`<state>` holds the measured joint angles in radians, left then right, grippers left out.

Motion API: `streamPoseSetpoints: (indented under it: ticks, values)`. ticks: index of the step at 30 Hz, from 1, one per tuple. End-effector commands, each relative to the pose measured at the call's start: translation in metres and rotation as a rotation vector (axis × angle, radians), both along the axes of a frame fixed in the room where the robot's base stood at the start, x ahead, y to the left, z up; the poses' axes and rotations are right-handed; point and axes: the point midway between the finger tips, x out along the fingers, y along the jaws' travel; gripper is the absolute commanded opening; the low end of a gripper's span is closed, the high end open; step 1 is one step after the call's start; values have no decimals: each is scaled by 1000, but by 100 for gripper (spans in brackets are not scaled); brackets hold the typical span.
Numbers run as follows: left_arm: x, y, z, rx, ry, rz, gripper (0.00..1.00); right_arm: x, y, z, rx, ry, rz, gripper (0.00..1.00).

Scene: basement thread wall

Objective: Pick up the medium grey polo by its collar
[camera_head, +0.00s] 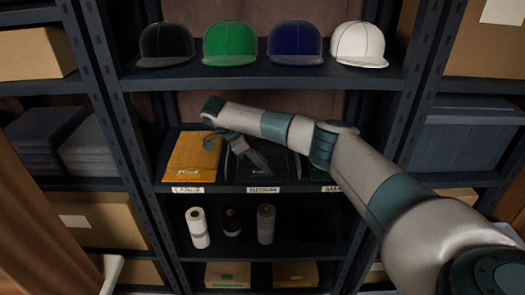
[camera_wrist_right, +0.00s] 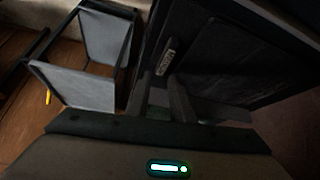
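A dark grey folded garment (camera_head: 236,172), the medium polo, lies on the middle shelf behind the "MEDIUM" label (camera_head: 263,190). A small tag shows near its front. Its collar is hard to make out. My right gripper (camera_head: 261,163) reaches in from the right and points down over this garment, hiding part of it. In the right wrist view, my right gripper (camera_wrist_right: 161,90) has its two fingers apart with nothing clearly between them. A dark surface with a small pale tag (camera_wrist_right: 166,62) lies just past the fingertips. Contact cannot be told. My left gripper is not in view.
Caps (camera_head: 230,43) line the shelf above. Thread-like rolls (camera_head: 198,228) and boxes stand below. Dark uprights (camera_head: 120,125) bound the bay.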

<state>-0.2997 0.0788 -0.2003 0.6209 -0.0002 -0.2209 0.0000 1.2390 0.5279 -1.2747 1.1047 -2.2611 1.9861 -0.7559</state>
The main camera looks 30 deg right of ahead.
Motion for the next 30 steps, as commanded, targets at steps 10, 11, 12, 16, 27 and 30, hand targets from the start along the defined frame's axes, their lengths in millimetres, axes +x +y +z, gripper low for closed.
streamPoseSetpoints:
  ticks: [10, 11, 12, 16, 27, 30]
  values:
    - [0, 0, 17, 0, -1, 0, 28, -8, -19, -33, 1, 1, 0, 21]
    - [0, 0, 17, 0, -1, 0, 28, -8, -19, -33, 1, 0, 1, 21]
    - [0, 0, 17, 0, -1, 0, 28, -8, -20, -34, 1, 0, 1, 21]
    - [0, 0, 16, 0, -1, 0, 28, -8, -20, -35, 1, 0, 1, 21]
    - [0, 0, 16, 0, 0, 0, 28, -8, -20, -34, 1, 0, 1, 4]
    - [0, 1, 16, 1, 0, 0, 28, -8, -19, -34, 1, 0, 1, 0]
